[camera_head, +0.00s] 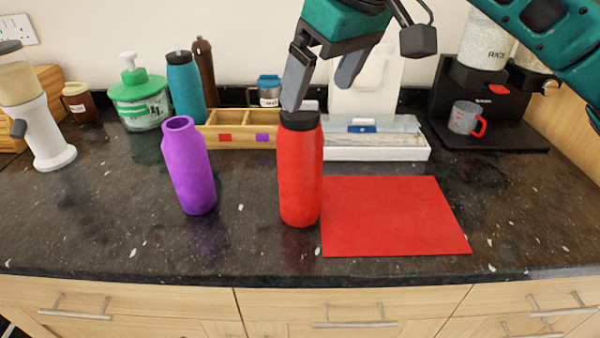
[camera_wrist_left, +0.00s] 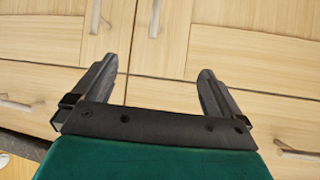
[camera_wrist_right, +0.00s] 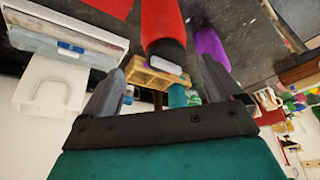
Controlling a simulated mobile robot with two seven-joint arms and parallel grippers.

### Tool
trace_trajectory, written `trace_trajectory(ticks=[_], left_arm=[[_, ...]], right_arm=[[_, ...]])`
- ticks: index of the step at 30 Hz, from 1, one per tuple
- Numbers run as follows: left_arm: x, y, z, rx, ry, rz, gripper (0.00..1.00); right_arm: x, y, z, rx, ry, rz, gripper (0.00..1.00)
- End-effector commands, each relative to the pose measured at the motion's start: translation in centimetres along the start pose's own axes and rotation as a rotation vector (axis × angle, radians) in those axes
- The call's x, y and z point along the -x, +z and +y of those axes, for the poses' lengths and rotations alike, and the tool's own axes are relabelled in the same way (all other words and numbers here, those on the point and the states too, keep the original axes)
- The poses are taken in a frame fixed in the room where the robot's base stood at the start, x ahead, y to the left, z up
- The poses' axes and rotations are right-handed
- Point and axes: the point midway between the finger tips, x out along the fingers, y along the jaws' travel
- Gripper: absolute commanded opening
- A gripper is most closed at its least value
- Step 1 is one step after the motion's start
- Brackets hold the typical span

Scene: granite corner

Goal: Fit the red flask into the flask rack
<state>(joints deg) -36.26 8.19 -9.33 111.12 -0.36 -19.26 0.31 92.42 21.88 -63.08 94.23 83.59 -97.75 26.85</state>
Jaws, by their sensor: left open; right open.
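The red flask (camera_head: 300,180) with a black cap stands upright on the dark counter, at the left edge of the red mat (camera_head: 395,215). The wooden flask rack (camera_head: 262,142) is behind it, with a red and a purple label on its front and open compartments. My right gripper (camera_head: 318,94) is open and empty above the flask; one finger overlaps its cap in the head view, and I cannot tell if they touch. The right wrist view shows the flask (camera_wrist_right: 162,20) beyond the fingers. My left gripper (camera_wrist_left: 152,85) is open and empty, facing the cabinet fronts.
A purple flask (camera_head: 190,170) stands left of the red one. A teal bottle (camera_head: 185,85) and a brown bottle (camera_head: 205,75) stand behind the rack's left end. A white box (camera_head: 375,150) adjoins the rack on the right. The front counter strip is clear.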

Motion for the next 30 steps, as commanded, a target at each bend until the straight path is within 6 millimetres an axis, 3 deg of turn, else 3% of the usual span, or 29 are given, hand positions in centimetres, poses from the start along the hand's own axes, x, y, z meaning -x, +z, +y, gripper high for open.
trace_trajectory(ticks=[7, 15, 24, 30], left_arm=[[-0.1, 0.1, 0.0, 0.0, 0.0, 0.0, 1.0], [-0.4, 0.0, -0.1, -0.001, -0.001, 0.007, 1.0], [-0.6, -0.4, -0.1, -0.002, -0.002, 0.016, 1.0], [-0.6, -0.4, -0.1, -0.002, -0.002, 0.015, 1.0]], right_arm=[[-2.0, -0.3, -0.3, 0.001, 0.001, 0.0, 0.93], [-5.7, -1.0, -0.8, 0.001, 0.0, -0.001, 0.93], [-6.2, -1.0, -0.8, 0.001, 0.0, 0.002, 0.93], [-6.2, -1.0, -0.8, 0.001, 0.0, 0.001, 0.75]])
